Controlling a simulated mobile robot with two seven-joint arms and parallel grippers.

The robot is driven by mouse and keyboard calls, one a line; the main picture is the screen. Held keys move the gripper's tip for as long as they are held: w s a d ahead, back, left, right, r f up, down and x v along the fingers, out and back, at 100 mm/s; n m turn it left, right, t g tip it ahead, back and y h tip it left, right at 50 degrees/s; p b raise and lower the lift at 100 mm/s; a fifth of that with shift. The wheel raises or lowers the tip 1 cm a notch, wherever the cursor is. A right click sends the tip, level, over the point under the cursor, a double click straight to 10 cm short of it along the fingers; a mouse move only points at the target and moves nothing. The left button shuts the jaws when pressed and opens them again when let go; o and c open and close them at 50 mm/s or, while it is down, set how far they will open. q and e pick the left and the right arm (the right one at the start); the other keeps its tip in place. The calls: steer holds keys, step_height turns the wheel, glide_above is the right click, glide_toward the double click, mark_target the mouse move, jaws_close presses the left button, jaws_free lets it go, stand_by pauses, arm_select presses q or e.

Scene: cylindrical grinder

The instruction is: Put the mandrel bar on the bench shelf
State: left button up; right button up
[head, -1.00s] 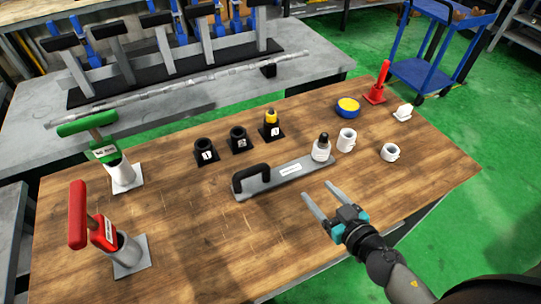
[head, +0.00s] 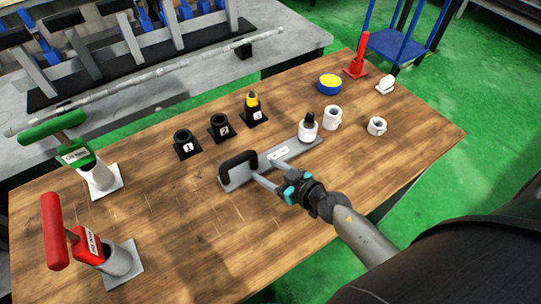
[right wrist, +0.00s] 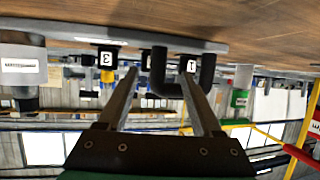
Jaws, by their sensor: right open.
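A flat grey bar with a white label (head: 303,146) and a black loop handle (head: 238,164) lies on the wooden bench; I take it as the mandrel bar. A white, black-topped piece (head: 308,128) stands at its right end. My right gripper (head: 263,170) is open and empty, its fingers pointing at the handle. In the right wrist view, the handle (right wrist: 207,75) shows beyond the spread fingers (right wrist: 158,70), one leg seen between them; contact is unclear. My left gripper is out of view. A grey bench surface (head: 150,100) lies behind; which part is the shelf is unclear.
Numbered black holders (head: 187,145) stand behind the bar. Red (head: 85,245) and green (head: 75,155) handled tools stand in sockets at left. White rings (head: 376,126) and a yellow-blue round piece (head: 330,83) are at right. The front middle is clear.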

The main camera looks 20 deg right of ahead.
mark_target(257, 163)
steer(key=shift+b+x, duration=1.2)
steer(key=shift+x, duration=1.55)
steer(key=shift+w+d, duration=0.1)
steer(key=shift+d, duration=0.05)
steer(key=shift+c, duration=0.4)
jaws_close()
steer(key=shift+w+r, duration=0.1)
steer(key=shift+r, duration=0.1)
